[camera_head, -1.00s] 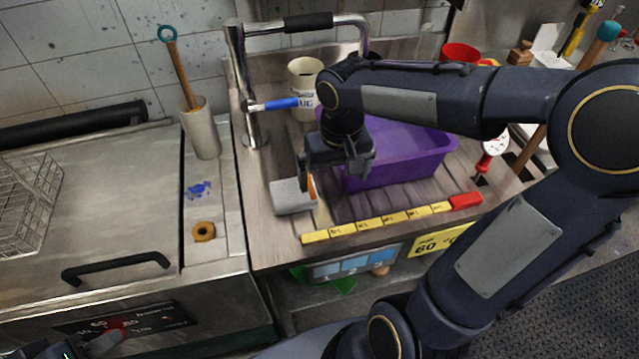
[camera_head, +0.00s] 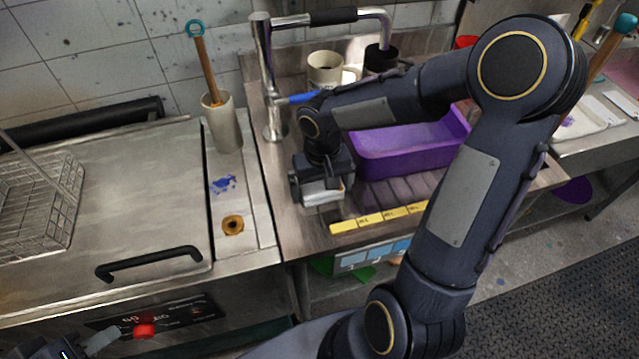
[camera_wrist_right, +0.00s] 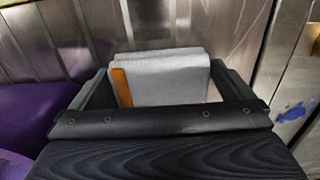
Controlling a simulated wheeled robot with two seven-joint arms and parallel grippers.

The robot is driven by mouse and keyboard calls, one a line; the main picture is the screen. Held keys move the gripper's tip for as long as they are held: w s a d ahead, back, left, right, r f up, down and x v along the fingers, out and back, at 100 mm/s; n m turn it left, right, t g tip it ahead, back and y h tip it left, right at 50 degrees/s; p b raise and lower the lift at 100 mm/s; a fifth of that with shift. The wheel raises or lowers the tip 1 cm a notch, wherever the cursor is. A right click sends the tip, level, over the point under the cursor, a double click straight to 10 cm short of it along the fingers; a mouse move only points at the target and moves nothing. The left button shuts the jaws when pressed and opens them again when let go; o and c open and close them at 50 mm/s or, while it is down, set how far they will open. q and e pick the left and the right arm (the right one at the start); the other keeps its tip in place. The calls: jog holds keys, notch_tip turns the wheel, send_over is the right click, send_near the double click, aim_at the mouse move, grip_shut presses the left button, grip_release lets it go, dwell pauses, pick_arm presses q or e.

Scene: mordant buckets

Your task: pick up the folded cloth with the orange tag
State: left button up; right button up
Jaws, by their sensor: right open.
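The folded cloth (camera_wrist_right: 172,76) is grey, with an orange tag (camera_wrist_right: 121,88) at its left side in the right wrist view. In the head view the cloth (camera_head: 322,193) lies on the ribbed metal drainboard and is partly hidden by my right gripper (camera_head: 321,186). My right gripper (camera_wrist_right: 163,82) is open, one finger on either side of the cloth in the wrist view, with gaps visible beside it. I cannot tell whether a finger touches it. My left gripper (camera_head: 88,346) shows only partly at the bottom left edge, away from the cloth.
A purple basin (camera_head: 410,150) stands close right of my right gripper. A yellow marked strip (camera_head: 375,218) runs along the drainboard's front edge. A tap (camera_head: 268,80), a mug (camera_head: 325,70) and a beige holder (camera_head: 222,122) stand behind and left.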

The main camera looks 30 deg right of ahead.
jog(key=shift+f, duration=0.1)
jog(key=shift+c, duration=0.3)
jog(key=c, duration=0.7)
